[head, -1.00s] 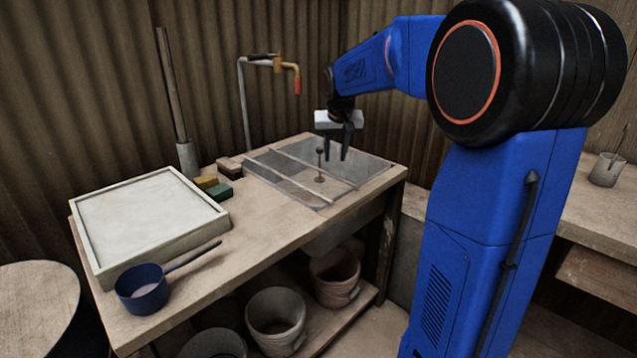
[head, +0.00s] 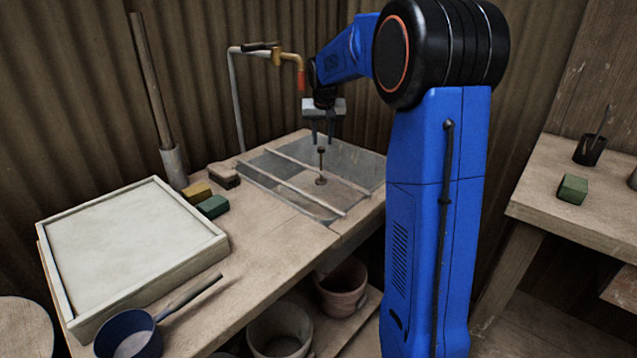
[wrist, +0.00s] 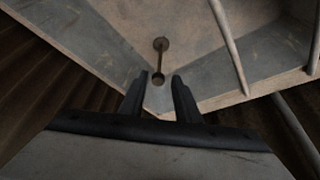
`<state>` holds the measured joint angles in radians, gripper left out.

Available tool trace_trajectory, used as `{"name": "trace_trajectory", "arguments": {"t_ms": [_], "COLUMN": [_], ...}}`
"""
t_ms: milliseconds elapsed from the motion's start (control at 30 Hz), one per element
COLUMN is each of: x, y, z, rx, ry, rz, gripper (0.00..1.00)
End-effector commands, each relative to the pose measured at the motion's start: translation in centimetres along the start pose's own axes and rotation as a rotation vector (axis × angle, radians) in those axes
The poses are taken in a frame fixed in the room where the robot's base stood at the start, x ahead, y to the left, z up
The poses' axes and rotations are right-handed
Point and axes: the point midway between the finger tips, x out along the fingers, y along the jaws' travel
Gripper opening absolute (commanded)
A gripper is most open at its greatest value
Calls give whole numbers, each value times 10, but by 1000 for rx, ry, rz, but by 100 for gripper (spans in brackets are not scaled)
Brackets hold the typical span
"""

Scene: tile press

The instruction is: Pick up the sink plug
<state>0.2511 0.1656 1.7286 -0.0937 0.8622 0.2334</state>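The sink plug (head: 321,167) is a dark upright piece with a round base, a thin stem and a small knob on top. It stands in the grey metal sink (head: 364,160), between two rods that cross the basin. In the wrist view the plug (wrist: 160,58) shows ahead of the fingertips, with its knob nearest to them. My gripper (head: 323,142) hangs over the far part of the sink with its fingers pointing down, apart from the plug. In the wrist view my gripper (wrist: 162,76) is open, with nothing between its fingers.
Two rods (head: 303,187) lie across the sink. A tap (head: 300,75) stands behind it. Left of the sink are a green block (head: 212,207), a yellow block (head: 197,192), a brush (head: 224,174), a white tray (head: 130,240) and a blue pan (head: 125,337). Buckets stand below.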

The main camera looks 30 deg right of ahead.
Motion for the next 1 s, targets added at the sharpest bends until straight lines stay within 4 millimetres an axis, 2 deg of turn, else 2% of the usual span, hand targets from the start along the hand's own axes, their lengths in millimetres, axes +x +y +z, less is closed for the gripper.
{"name": "trace_trajectory", "arguments": {"t_ms": [100,500,633,867,1000], "x": [22,90,104,113,127], "y": [0,0,0,0,0], "z": [1,1,1,0,-2], "rx": [0,0,0,0,0], "ry": [-4,-3,-3,-1,-3], "rz": [1,0,0,0,0], "gripper": [30,30,30,30,30]}}
